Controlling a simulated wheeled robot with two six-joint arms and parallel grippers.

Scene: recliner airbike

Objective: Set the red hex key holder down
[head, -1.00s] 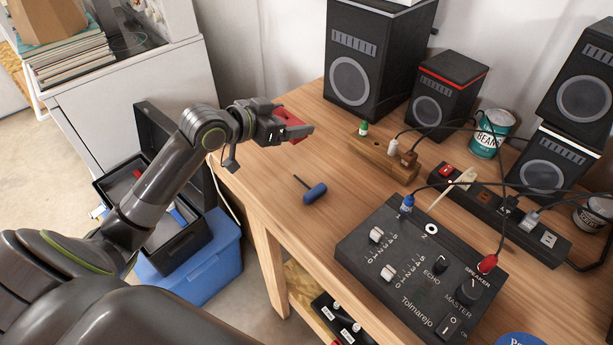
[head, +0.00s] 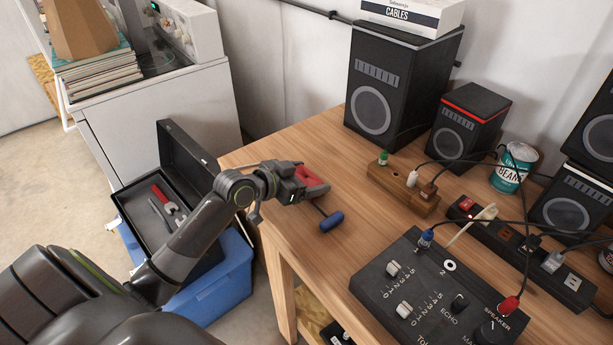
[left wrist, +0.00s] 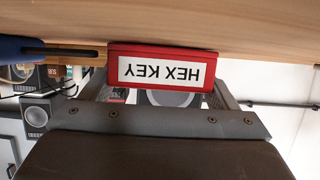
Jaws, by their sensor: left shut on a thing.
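The red hex key holder (head: 313,182) is in the jaws of my left gripper (head: 308,187), over the wooden workbench (head: 270,151) near its left edge. In the left wrist view the holder (left wrist: 207,70) shows a white label reading HEX KEY, upside down, between the two fingers. The wood lies close against the holder in that view; I cannot tell if they touch. A blue-handled hex key (head: 332,221) lies on the bench just beside the gripper, and its handle also shows in the left wrist view (left wrist: 18,48). My right gripper is out of view.
A black mixer (head: 420,284) sits at the front right. A wooden block with plugs (head: 400,192), a power strip (head: 556,270) and black speakers (head: 385,95) stand behind. An open black toolbox (head: 128,212) is below, left of the bench.

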